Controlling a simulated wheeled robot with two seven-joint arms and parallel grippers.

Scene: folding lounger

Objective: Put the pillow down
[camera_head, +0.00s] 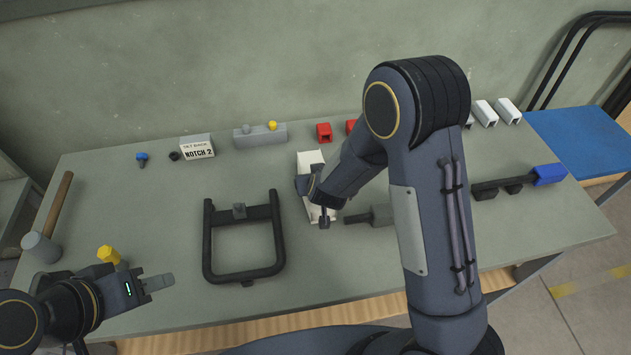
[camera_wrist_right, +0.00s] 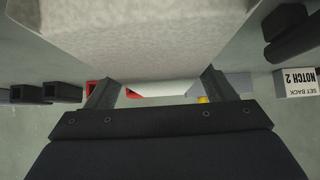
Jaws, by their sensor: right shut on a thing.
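The pillow (camera_head: 311,160) is a pale, off-white block near the middle of the table in the head view, partly hidden behind my right gripper (camera_head: 322,213). It fills the upper part of the right wrist view (camera_wrist_right: 140,38), between and beyond the two fingers of my right gripper (camera_wrist_right: 160,88), which is shut on it. I cannot tell whether the pillow touches the table. My left gripper (camera_head: 158,283) is over the front left of the table, apart from the pillow, with its jaw gap not clear.
A dark U-shaped frame (camera_head: 208,245) lies left of the pillow. A notch sign (camera_head: 198,147), grey block (camera_head: 258,136) and red pieces (camera_head: 324,132) line the back. A hammer (camera_head: 43,246) and yellow knob (camera_head: 108,254) are at left. A blue-ended bar (camera_head: 549,174) lies at right.

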